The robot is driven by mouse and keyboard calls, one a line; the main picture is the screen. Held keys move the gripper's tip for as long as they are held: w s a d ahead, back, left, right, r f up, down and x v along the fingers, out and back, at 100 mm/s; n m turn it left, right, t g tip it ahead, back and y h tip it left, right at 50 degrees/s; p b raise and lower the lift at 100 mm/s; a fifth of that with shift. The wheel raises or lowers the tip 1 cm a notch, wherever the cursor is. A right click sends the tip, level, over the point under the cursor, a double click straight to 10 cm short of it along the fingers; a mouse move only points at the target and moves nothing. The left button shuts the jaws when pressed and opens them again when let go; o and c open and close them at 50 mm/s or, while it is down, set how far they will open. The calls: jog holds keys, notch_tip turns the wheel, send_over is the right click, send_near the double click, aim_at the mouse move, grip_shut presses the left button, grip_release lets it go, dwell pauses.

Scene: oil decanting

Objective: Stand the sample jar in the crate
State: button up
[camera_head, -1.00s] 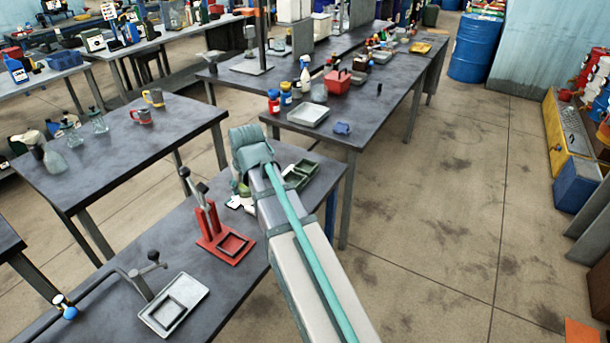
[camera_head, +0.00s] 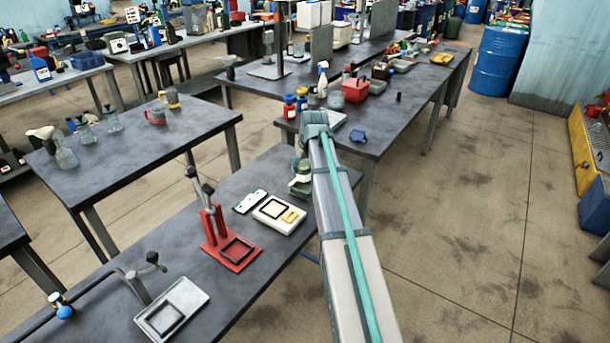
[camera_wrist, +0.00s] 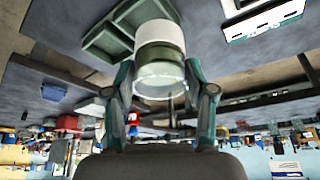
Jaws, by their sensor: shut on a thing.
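My gripper (camera_wrist: 158,82) is shut on the sample jar (camera_wrist: 160,55), a clear glass jar with a green band and a white end. The jar is held between the two fingers and appears clear of the table. In the head view the jar (camera_head: 300,187) is partly hidden at the end of my arm, over the front bench. The green crate (camera_wrist: 107,43) with compartments lies on the bench, beside and partly behind the jar in the wrist view. The wrist view does not show the jar inside a compartment.
A white scale-like device (camera_head: 278,215) with a yellow part and a white card (camera_head: 250,201) lie left of the jar. A red stand (camera_head: 226,247) and a pale tray (camera_head: 171,309) stand nearer on the same bench. Another bench lies beyond.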

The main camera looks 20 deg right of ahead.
aim_at(305, 170)
jog(key=w+f, duration=0.1)
jog(key=w+d+f+p, duration=0.1)
jog(key=f, duration=0.1)
jog(key=w+d+f, duration=0.1)
jog(key=f, duration=0.1)
jog(key=shift+w, duration=0.25)
notch_tip(305, 170, down, 2)
jog(key=shift+w+d+f+p, duration=0.15)
jog(key=shift+f+p, duration=0.1)
jog(key=shift+p, duration=0.8)
jog(key=shift+f, duration=0.55)
jog(key=shift+f, duration=0.2)
jog(key=o, duration=1.5)
jog(key=shift+c, duration=0.2)
jog(key=shift+r, duration=0.1)
